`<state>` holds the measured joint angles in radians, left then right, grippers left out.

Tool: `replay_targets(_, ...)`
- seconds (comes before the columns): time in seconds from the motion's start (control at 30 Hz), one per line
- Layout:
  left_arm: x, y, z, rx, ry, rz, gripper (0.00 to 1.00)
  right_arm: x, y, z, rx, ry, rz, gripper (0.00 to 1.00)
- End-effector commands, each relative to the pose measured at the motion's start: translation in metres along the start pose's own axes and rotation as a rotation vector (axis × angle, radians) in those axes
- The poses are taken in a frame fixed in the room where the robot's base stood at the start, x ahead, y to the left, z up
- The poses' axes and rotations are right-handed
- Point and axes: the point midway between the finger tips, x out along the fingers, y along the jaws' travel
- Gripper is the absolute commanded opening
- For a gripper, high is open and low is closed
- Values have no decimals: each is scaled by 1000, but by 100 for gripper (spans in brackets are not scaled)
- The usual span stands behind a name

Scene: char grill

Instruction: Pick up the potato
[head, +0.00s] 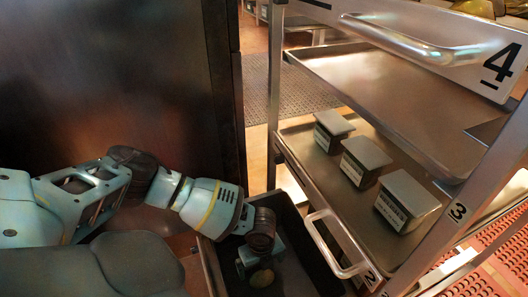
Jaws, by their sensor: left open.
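My right gripper is not in view.
A metal rack (467,200) with several shelves stands at the right, marked 4, 3 and 2. Its middle shelf holds three lidded containers (365,161). A bar handle (335,246) sticks out close beside my left gripper. A dark cabinet panel (110,75) stands behind my left arm.

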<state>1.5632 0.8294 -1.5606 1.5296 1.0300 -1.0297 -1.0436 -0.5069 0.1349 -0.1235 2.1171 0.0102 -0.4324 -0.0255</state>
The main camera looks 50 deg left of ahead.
Motion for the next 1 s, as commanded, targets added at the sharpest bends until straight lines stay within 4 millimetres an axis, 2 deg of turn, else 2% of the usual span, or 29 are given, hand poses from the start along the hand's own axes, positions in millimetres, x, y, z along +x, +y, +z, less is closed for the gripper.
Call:
replay_targets(0.17,2,0,0,0,-1,0,100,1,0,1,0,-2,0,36)
replay_targets(0.4,25,0,0,-1,-1,1,100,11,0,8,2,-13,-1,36)
replay_targets(0.57,27,-1,0,-1,0,-2,100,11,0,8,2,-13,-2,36)
replay_targets(0.9,70,1,-3,-1,0,1,100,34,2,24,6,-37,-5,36)
replay_targets(1.0,77,0,-3,-1,0,0,100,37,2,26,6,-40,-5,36)
